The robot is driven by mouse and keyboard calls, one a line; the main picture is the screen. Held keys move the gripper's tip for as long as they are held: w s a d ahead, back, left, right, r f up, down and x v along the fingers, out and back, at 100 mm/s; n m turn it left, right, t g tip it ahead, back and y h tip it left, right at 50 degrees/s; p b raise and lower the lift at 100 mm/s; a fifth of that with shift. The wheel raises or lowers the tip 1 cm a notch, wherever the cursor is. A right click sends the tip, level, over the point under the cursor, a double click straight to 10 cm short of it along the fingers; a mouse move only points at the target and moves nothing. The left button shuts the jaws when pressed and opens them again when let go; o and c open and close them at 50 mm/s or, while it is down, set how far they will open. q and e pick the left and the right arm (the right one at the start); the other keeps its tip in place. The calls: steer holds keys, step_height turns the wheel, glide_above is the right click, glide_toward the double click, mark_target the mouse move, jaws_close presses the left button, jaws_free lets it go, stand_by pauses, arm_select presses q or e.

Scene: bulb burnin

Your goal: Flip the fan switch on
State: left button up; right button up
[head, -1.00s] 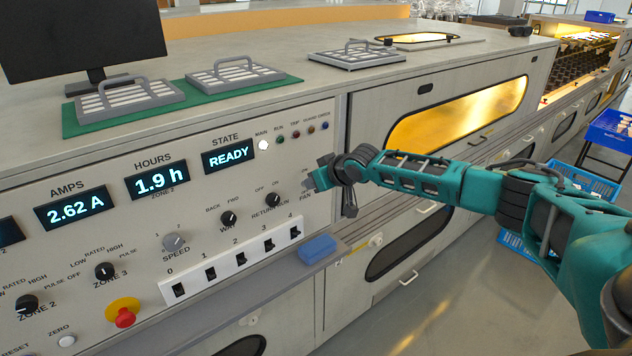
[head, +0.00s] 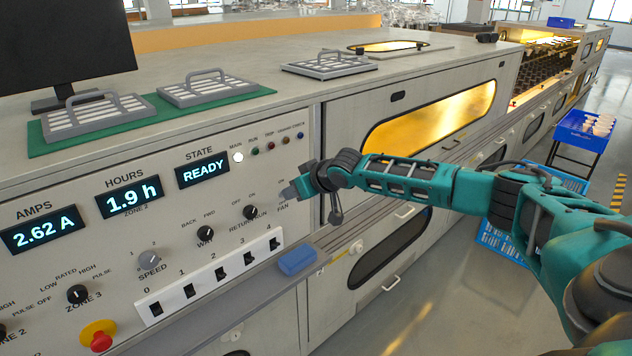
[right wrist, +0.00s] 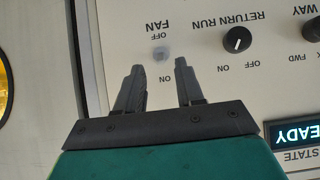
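The fan switch (right wrist: 161,53) is a small pale grey knob on the cream control panel, between the words OFF and ON beside the FAN label. In the right wrist view, which shows the panel upside down, my right gripper (right wrist: 160,68) is open and empty. Its two dark fingers point at the switch, which appears just past the tips, in line with the gap between them. I cannot tell whether they touch the panel. In the head view my right gripper (head: 290,191) is close to the panel by the FAN label and hides most of the switch. My left gripper is not in view.
The return run knob (head: 250,212) and way knob (head: 205,233) are left of the gripper. A row of black rocker switches (head: 220,273) runs below, with a blue block (head: 297,260) on the ledge.

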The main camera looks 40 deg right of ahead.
steer(key=v, duration=1)
steer(key=shift+r, duration=0.15)
steer(key=s+a+f+n+y, duration=0.2)
steer(key=s+a+f, duration=0.2)
steer(key=a+f, duration=0.55)
steer(key=s+a+f+n+y, duration=0.3)
steer(key=a+f, duration=0.4)
steer(key=a, duration=0.6)
steer(key=s+f+m+h, duration=0.1)
steer(key=s+f, duration=0.3)
steer(key=s, duration=0.4)
steer(key=s+f+m+h, duration=0.2)
steer(key=s+f, duration=0.2)
steer(key=s, duration=0.4)
steer(key=shift+a+f+h, duration=0.15)
steer(key=shift+f+h, duration=0.15)
steer(key=shift+h, duration=0.1)
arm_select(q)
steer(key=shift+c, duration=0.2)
arm_select(e)
steer(key=shift+s, duration=0.1)
